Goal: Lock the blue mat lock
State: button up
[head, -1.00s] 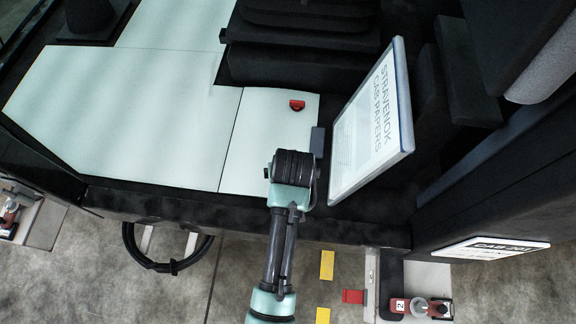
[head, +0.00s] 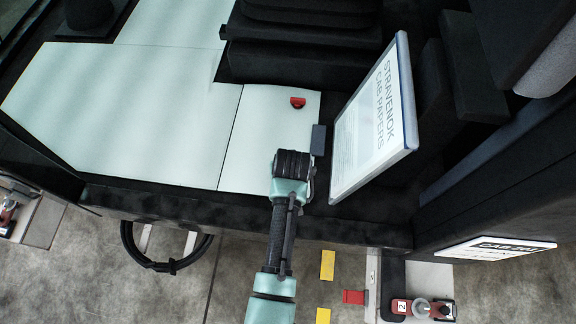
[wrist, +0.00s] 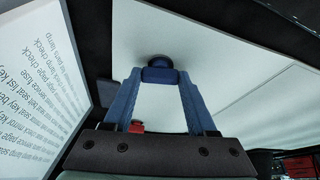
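In the wrist view the blue mat lock (wrist: 158,73) stands on the pale mat (wrist: 230,60), a dark round knob with a blue bar across its near side. The two blue fingers of my gripper (wrist: 159,78) lie on either side of this bar, and I see no gap between bar and fingertips. In the head view my gripper (head: 293,165) is over the near right part of the mat, and my own wrist hides the blue lock. A red lock (head: 298,102) stands farther back on the mat; it also shows between the fingers in the wrist view (wrist: 137,127).
A tilted "Stravenok cab papers" board (head: 372,120) rises close to the right of my gripper. A small dark grey block (head: 318,140) stands between them. A black seat base (head: 300,60) is at the back. The mat to the left is clear.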

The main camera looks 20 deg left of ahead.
jog(key=c, duration=0.8)
jog(key=shift+r+m+h+p, duration=0.15)
jog(key=shift+m+h+p, duration=0.15)
jog(key=shift+m+p, duration=0.4)
jog(key=shift+m, duration=0.6)
jog(key=o, duration=1.4)
jog(key=shift+c, duration=0.2)
jog(key=p+v, duration=0.2)
jog(key=v, duration=1)
jog(key=shift+s+a+r+p, duration=0.2)
jog(key=shift+s+r+p, duration=0.05)
jog(key=shift+s+p, duration=0.15)
